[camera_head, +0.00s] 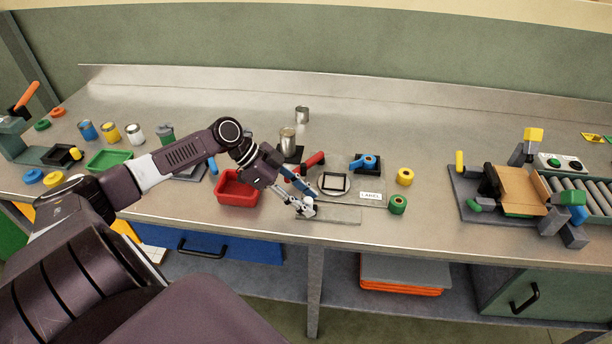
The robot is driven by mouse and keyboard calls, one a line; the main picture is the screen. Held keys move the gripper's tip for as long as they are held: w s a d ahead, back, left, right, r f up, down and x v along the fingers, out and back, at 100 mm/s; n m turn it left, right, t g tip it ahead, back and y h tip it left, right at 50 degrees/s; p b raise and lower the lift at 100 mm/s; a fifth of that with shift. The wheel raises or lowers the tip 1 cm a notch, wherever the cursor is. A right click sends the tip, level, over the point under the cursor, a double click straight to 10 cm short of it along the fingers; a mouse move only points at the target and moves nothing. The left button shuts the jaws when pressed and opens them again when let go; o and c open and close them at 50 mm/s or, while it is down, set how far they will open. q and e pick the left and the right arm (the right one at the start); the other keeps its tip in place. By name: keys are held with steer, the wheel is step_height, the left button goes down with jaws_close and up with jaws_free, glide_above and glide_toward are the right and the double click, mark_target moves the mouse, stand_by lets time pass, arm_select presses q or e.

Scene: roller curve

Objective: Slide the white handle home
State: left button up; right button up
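A white handle (309,208) stands at the left part of a flat grey slide plate (346,216) near the front edge of the bench. My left gripper (301,203) reaches down from the upper left, and its fingertips are at the handle. The fingers and handle overlap in the picture, so I cannot tell whether the fingers are closed on it or only beside it. The gripper hides part of the handle and the plate's left end. My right gripper is not in view.
A red bin (236,190) stands just left of the gripper. A green roll (397,204), a label plate (371,197) and a black square frame (334,183) lie right of and behind the slide. A roller conveyor (590,192) is at far right.

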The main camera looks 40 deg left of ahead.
arm_select(q)
steer(key=shift+a+r, duration=0.1)
steer(key=v, duration=1.1)
steer(key=shift+a+r, duration=0.25)
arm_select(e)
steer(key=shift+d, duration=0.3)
arm_select(q)
steer(key=shift+s, duration=0.15)
